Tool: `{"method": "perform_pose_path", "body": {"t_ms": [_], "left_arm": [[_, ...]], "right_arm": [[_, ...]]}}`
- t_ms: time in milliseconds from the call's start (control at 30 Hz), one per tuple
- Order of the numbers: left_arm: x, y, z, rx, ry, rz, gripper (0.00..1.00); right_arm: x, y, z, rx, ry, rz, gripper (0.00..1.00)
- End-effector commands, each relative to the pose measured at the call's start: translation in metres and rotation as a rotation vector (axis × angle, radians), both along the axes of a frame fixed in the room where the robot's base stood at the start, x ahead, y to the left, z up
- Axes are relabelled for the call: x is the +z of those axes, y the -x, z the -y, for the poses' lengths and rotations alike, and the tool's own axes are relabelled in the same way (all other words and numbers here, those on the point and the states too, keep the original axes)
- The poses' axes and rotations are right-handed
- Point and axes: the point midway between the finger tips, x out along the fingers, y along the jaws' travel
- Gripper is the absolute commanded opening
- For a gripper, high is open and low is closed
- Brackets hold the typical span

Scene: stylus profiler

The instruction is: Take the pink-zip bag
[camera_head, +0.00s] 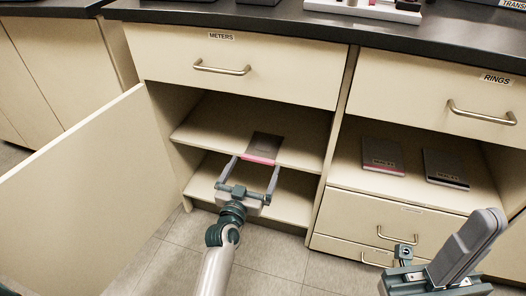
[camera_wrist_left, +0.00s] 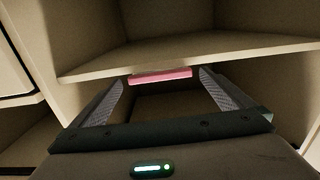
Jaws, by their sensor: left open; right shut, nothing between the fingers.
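The pink-zip bag (camera_head: 264,149) is a flat dark pouch with a pink strip along its front edge. It lies on the upper shelf of the open left cabinet, with the pink edge at the shelf's front. In the left wrist view the pink strip (camera_wrist_left: 160,76) shows between and beyond the fingertips. My left gripper (camera_head: 254,168) is open, its two fingers pointing at the bag's front edge from either side; I cannot tell if they touch it. My right gripper (camera_head: 405,252) is shut and empty at the lower right, away from the bag.
The shelf (camera_head: 203,134) has bare room around the bag. The cabinet door (camera_head: 95,190) stands open at left. Two dark pouches (camera_head: 382,156) (camera_head: 445,168) lie in the right-hand open compartment. Drawers labelled METERS (camera_head: 220,70) and RINGS (camera_head: 490,95) are shut above.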

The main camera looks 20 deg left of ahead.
Motion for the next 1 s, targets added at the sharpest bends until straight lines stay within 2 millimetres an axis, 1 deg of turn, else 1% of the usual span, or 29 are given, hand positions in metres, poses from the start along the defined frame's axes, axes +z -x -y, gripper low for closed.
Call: {"method": "perform_pose_path", "body": {"t_ms": [33,133,600,633,667,700,767,1000], "left_arm": [[-0.0005,-0.0052,0.0005,0.0,0.002,0.001,1.0],[-0.0003,-0.0099,0.0009,-0.001,0.002,-0.001,1.0],[0.0003,-0.0103,0.0007,-0.001,0.0,-0.001,1.0],[0.0003,-0.0103,0.0007,-0.001,0.0,-0.001,0.95],[0.0003,-0.0103,0.0007,-0.001,0.0,-0.001,0.88],[0.0003,-0.0103,0.0007,-0.001,0.0,-0.001,0.79],[0.0003,-0.0103,0.0007,-0.001,0.0,-0.001,0.64],[0.0004,-0.0103,0.0007,-0.001,0.0,-0.001,0.64]], "right_arm": [[-0.0012,-0.0002,-0.0002,0.002,0.0,0.0,0.0],[-0.0007,-0.0014,-0.0013,0.005,0.0,-0.005,0.0],[0.0013,-0.0019,-0.002,0.006,-0.01,-0.003,0.0],[0.0013,-0.002,-0.002,0.006,-0.011,-0.004,0.0],[0.0013,-0.002,-0.002,0.006,-0.011,-0.004,0.0],[0.0013,-0.0022,-0.0019,0.006,-0.012,-0.004,0.0],[0.0012,-0.0023,-0.0018,0.005,-0.012,-0.004,0.0],[0.001,-0.0026,-0.0013,0.002,-0.01,-0.005,0.0]]}}
